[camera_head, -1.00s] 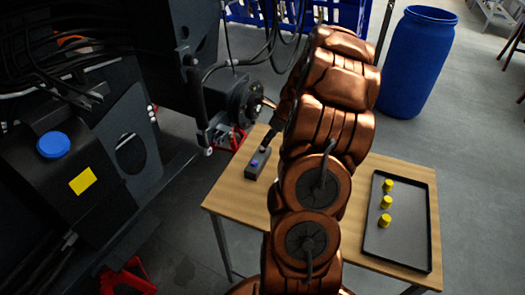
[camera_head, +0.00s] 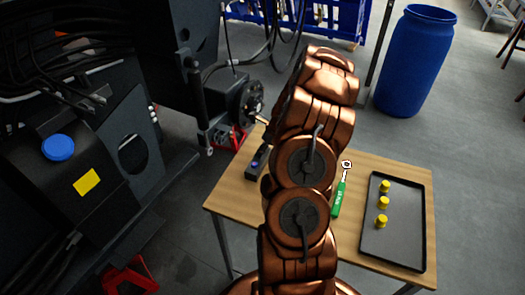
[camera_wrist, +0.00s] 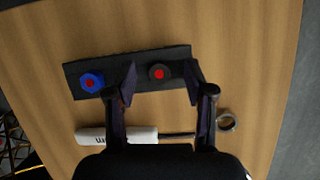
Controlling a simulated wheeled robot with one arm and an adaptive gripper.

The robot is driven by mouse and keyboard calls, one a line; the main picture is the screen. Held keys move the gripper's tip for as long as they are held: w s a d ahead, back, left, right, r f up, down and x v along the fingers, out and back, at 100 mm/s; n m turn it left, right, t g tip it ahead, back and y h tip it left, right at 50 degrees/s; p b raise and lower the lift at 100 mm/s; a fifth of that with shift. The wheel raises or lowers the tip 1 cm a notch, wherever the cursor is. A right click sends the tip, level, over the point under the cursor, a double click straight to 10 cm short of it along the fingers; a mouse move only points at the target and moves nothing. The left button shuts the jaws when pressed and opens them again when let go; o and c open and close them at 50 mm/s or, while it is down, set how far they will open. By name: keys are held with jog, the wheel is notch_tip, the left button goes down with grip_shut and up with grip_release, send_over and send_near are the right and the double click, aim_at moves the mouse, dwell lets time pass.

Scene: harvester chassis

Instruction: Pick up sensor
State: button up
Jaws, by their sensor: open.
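In the wrist view a black block (camera_wrist: 128,71) lies on the wooden table. It holds a blue hexagonal piece with a red centre (camera_wrist: 92,83) at left and a dark round piece with a red centre (camera_wrist: 160,73) at right. I cannot tell which of them is the sensor. My gripper (camera_wrist: 161,75) is open and empty, its fingertips on either side of the dark round piece in the picture; contact cannot be seen. In the head view the block (camera_head: 258,161) shows partly left of my arm, which hides my gripper.
A green-handled ratchet tool (camera_head: 339,197) lies on the table (camera_head: 232,195). A pale-handled tool (camera_wrist: 143,135) shows below the block. A black tray (camera_head: 395,245) holds three yellow pieces. The dark machine (camera_head: 110,120) stands at left, a blue barrel (camera_head: 412,60) behind.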

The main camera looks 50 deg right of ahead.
jog(key=shift+o, duration=0.2)
jog(key=shift+f, duration=0.15)
jog(key=shift+s+a+f, duration=0.1)
jog(key=shift+a, duration=0.05)
grip_shut()
